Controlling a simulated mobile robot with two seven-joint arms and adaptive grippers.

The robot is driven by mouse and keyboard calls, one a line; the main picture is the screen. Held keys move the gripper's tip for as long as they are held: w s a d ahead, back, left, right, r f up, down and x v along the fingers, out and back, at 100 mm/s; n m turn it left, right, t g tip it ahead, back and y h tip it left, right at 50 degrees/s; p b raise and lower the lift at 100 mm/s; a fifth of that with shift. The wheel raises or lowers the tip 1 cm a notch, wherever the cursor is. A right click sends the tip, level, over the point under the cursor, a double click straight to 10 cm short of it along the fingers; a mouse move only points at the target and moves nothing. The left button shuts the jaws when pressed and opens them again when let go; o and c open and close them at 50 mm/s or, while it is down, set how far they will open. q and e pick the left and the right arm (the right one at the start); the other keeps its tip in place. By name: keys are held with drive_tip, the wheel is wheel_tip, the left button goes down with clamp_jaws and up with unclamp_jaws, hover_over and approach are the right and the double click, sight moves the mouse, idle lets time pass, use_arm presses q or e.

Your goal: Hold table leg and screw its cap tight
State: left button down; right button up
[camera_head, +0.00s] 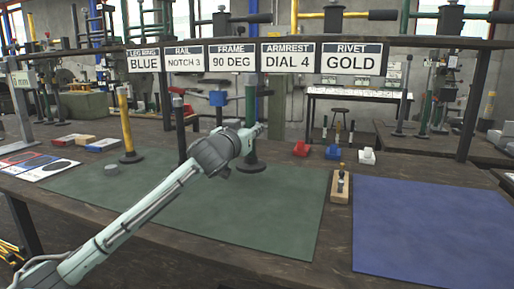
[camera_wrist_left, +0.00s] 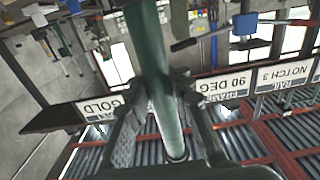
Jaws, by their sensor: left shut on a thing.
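A green table leg (camera_head: 250,98) stands upright on a round black foot (camera_head: 251,166) at the back of the green mat. My left gripper (camera_head: 258,130) is shut around the leg at mid-height. In the left wrist view the green leg (camera_wrist_left: 152,55) runs between the two dark fingers. A small grey round piece (camera_head: 111,170) lies on the mat's left part; I cannot tell if it is the cap. A yellow leg (camera_head: 127,125) with a black foot stands behind it. My right gripper is not in view.
The green mat (camera_head: 270,215) is mostly bare, and a blue mat (camera_head: 435,225) to its right is clear. A small wooden block with a peg (camera_head: 341,187) stands between them. Red, blue and white small blocks (camera_head: 333,152) sit behind. A sign rail (camera_head: 290,42) crosses above.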

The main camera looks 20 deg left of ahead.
use_arm(q)
drive_tip(key=shift+w+d+f, duration=0.4)
drive_tip(key=shift+w+d, duration=0.2)
drive_tip(key=shift+d, duration=0.05)
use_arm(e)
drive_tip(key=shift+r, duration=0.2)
use_arm(q)
drive_tip(key=shift+f, duration=0.1)
wheel_tip(320, 180, down, 4)
drive_tip(key=shift+a+r, duration=0.1)
drive_tip(key=shift+r, duration=0.15)
drive_tip(key=shift+f, duration=0.2)
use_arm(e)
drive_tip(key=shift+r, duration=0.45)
use_arm(q)
drive_tip(key=shift+f+b, duration=0.2)
drive_tip(key=shift+b, duration=0.1)
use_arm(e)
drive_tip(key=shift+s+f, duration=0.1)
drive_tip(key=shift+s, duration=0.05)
use_arm(q)
drive_tip(key=c, duration=1.3)
unclamp_jaws()
drive_tip(key=shift+c, duration=0.2)
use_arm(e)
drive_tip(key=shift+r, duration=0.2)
use_arm(q)
drive_tip(key=shift+r, duration=0.1)
